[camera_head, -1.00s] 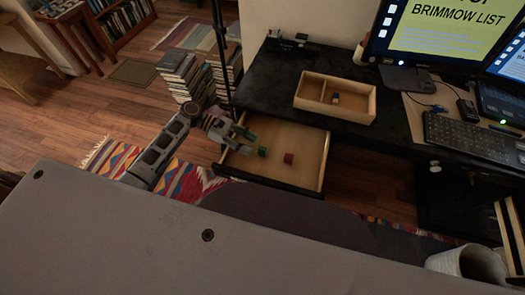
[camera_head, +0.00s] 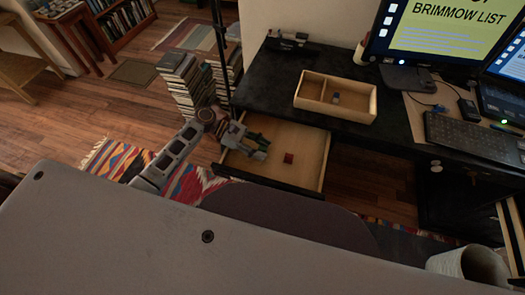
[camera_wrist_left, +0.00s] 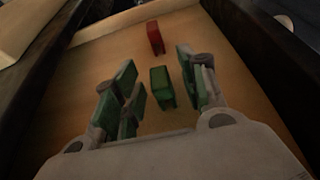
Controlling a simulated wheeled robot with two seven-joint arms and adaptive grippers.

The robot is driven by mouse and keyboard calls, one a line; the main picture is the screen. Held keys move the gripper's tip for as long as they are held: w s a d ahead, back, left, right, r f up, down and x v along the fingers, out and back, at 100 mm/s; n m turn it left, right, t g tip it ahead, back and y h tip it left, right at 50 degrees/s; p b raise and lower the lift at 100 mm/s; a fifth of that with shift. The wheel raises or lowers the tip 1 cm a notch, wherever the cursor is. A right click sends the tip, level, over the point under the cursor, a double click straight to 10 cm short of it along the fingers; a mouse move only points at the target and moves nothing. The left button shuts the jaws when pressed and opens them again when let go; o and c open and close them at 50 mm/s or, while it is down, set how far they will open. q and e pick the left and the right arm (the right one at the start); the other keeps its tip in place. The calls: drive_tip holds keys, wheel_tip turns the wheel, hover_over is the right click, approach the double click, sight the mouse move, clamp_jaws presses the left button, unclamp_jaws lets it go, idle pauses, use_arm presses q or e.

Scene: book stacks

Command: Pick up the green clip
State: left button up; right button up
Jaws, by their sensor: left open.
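The green clip (camera_wrist_left: 162,87) lies on the floor of the open drawer (camera_head: 312,160). In the left wrist view it sits between the spread fingers of my left gripper (camera_wrist_left: 160,92), just ahead of their middle. The fingers have green pads and the gripper is open and empty. In the head view my left gripper (camera_head: 258,145) reaches down into the drawer from the left and hides the green clip. A red clip (camera_head: 288,158) lies beyond it in the drawer and also shows in the left wrist view (camera_wrist_left: 155,38). My right gripper is not in view.
The drawer walls (camera_head: 325,165) stand close around the left gripper. Book stacks (camera_head: 185,82) stand behind the arm. A keyboard (camera_head: 465,138) is at the right.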

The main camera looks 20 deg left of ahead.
use_arm(q)
drive_tip(key=shift+d+f, duration=0.1)
drive_tip(key=shift+d, duration=0.1)
drive_tip(key=c, duration=0.8)
